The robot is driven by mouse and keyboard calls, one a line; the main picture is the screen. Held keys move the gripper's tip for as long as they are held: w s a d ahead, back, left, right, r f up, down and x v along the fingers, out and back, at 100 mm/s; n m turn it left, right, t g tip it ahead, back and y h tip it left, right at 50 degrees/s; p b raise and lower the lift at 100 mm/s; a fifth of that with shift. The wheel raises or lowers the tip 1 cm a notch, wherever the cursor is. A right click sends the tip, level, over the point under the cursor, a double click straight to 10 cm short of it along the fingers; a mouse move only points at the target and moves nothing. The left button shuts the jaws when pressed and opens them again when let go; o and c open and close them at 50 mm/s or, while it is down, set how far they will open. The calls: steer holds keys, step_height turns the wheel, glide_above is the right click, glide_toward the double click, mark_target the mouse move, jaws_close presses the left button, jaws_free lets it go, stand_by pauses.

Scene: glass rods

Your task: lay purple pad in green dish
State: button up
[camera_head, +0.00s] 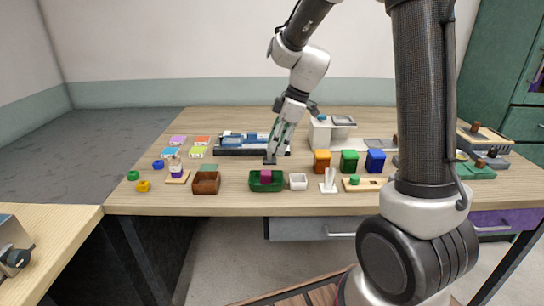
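A magenta-purple piece (266,176) is in the green dish (280,183) near the table's front edge; it looks like a small block or pad, and its underside is hidden. A flat lilac-purple square (178,140) lies with other coloured squares at the back left of the table. My gripper (270,160) points down just behind the green dish, its dark fingertips close to the table and apart from the magenta piece. The fingers are too small to tell whether they are open or shut.
A brown box (206,183) stands left of the dish and a small white cup (298,181) right of it. Orange (322,161), green (349,161) and blue (375,161) bins stand to the right.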

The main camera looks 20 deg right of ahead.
steer(key=s+d+r+m+t+h, duration=0.1)
steer(key=s+d+r+m, duration=0.2)
steer(key=s, duration=0.5)
steer(key=s+d+r+m+t+h, duration=0.1)
steer(key=s+d+r+m, duration=0.3)
steer(key=s, duration=0.5)
steer(key=s+d+r+m+t+h, duration=0.1)
steer(key=s+d+r+m, duration=0.3)
steer(key=s+m, duration=0.3)
steer(key=shift+s+d+h, duration=0.25)
steer(key=shift+s+h, duration=0.15)
steer(key=shift+s, duration=0.35)
